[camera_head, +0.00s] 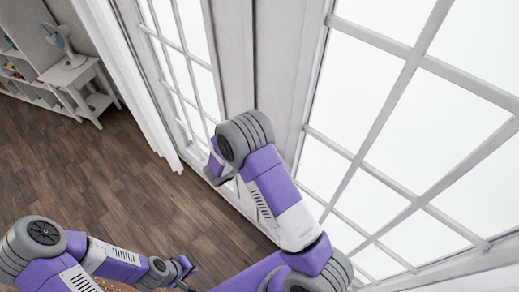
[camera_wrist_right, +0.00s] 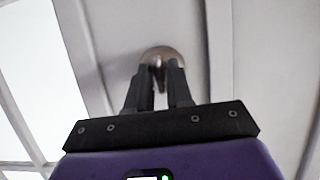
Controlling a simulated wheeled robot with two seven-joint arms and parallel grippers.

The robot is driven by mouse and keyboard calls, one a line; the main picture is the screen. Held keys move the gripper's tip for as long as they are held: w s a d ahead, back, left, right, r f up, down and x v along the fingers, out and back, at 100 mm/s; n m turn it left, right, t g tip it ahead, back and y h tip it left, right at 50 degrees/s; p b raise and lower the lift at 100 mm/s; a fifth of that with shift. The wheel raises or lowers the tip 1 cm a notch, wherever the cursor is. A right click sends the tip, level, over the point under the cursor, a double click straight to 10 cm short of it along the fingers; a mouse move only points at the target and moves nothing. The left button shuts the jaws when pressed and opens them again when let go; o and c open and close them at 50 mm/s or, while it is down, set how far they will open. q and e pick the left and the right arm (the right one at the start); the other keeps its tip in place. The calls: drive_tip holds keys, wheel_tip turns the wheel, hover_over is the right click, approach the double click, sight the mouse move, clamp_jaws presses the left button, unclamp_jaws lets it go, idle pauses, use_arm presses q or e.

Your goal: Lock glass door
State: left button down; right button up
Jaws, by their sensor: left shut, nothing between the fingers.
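The glass door (camera_head: 395,130) has white frames and several panes, and fills the right of the head view. A round metal lock knob (camera_wrist_right: 163,56) is on a pale door frame in the right wrist view. My right gripper (camera_wrist_right: 159,72) is at this knob, its two dark fingers on either side of the knob's narrow projecting part, with little gap visible. In the head view my right arm hides the knob and the right fingers. My left gripper (camera_head: 188,269) is shut and empty, low over the floor, away from the door.
A white curtain (camera_head: 125,75) hangs left of the door. A small white table (camera_head: 75,80) with a fan (camera_head: 62,42) stands by shelves at the upper left. The wooden floor (camera_head: 100,165) between is clear.

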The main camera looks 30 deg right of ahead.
drive_tip(key=shift+o, duration=1)
drive_tip(key=v, duration=0.7)
drive_tip(key=shift+a+b, duration=0.25)
drive_tip(key=shift+b, duration=0.1)
drive_tip(key=shift+s+r, duration=0.1)
